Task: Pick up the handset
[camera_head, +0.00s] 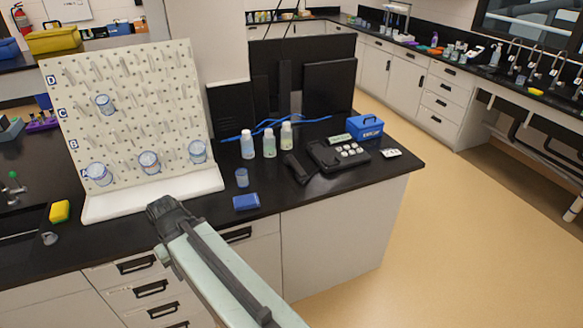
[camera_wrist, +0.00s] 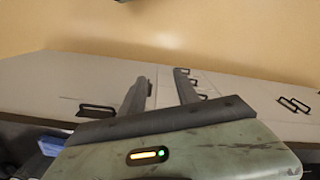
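The black handset (camera_head: 297,168) lies on the dark bench top, just left of a black phone base (camera_head: 338,154) with pale round buttons. My gripper (camera_head: 170,207) is left of the handset and nearer to the camera, by the bench's front edge and the white board's foot. In the wrist view my gripper (camera_wrist: 160,79) shows two dark fingers standing apart with nothing between them. The handset does not show in the wrist view, which looks over pale drawer fronts and the tan floor.
Bottles (camera_head: 269,144) stand left of the handset. A small blue-tinted cup (camera_head: 242,177) and a blue block (camera_head: 246,201) are between it and my gripper. A blue box (camera_head: 365,127) is behind the phone base. A white pegboard (camera_head: 130,110) holds several beakers. Floor (camera_head: 450,230) at right is clear.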

